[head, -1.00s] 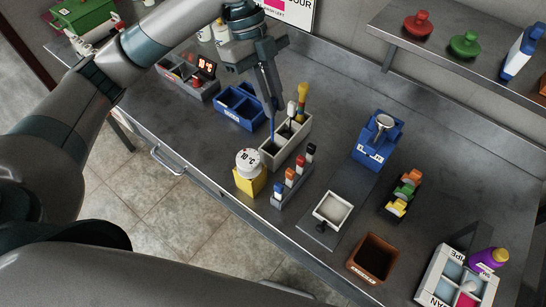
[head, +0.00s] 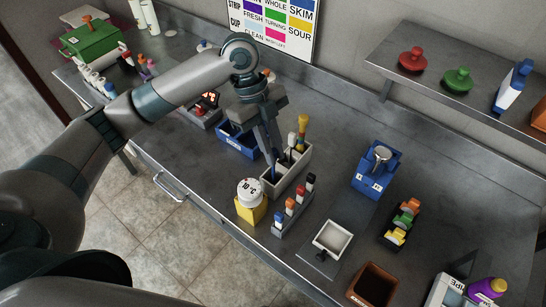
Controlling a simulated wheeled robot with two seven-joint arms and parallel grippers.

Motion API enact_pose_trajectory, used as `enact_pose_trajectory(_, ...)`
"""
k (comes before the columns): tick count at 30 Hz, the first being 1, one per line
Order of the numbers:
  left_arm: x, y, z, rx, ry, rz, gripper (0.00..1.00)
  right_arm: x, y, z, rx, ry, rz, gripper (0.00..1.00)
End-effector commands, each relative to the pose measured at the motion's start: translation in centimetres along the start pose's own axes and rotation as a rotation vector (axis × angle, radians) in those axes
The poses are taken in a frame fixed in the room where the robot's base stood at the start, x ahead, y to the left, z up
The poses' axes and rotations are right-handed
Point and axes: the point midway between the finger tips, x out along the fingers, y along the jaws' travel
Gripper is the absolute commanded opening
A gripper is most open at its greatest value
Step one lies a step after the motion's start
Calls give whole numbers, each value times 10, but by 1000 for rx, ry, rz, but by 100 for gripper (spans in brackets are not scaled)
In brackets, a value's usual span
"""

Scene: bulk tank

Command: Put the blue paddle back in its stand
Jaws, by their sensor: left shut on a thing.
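The stand (head: 298,172) is a cream open box with compartments near the middle of the bench in the head view. A yellow-topped paddle (head: 302,125) and a white-topped one (head: 291,142) stand upright in its far part. My left gripper (head: 271,150) points down over the stand's near-left end and is shut on the blue paddle (head: 274,172). The paddle hangs nearly upright below the fingers. Its lower end is at the near compartment, seemingly inside the rim; whether it touches the bottom is hidden. My right gripper is not in view.
A yellow block with a white 10 °C dial (head: 250,192) and a rack of coloured-capped tubes (head: 295,208) stand close in front of the stand. A blue bin (head: 238,141) is behind-left. A blue holder (head: 377,170) stands right, with clear bench between it and the stand.

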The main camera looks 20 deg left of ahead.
Motion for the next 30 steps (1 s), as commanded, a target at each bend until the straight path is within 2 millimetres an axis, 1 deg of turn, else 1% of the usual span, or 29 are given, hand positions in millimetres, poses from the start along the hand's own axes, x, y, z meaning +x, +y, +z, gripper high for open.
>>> enact_pose_trajectory(6,21,1,8,-2,1,3,0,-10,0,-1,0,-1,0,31)
enact_pose_trajectory(9,29,1,12,-1,1,2,0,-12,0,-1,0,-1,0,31)
enact_pose_trajectory(21,34,0,14,0,-1,1,0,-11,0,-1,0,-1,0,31)
enact_pose_trajectory(22,34,0,14,0,-1,0,16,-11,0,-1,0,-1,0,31)
enact_pose_trajectory(23,34,0,14,0,-1,0,23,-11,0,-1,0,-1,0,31)
enact_pose_trajectory(24,33,0,14,0,-1,0,33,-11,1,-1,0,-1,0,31)
enact_pose_trajectory(30,33,0,14,0,-1,0,33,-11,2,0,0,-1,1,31)
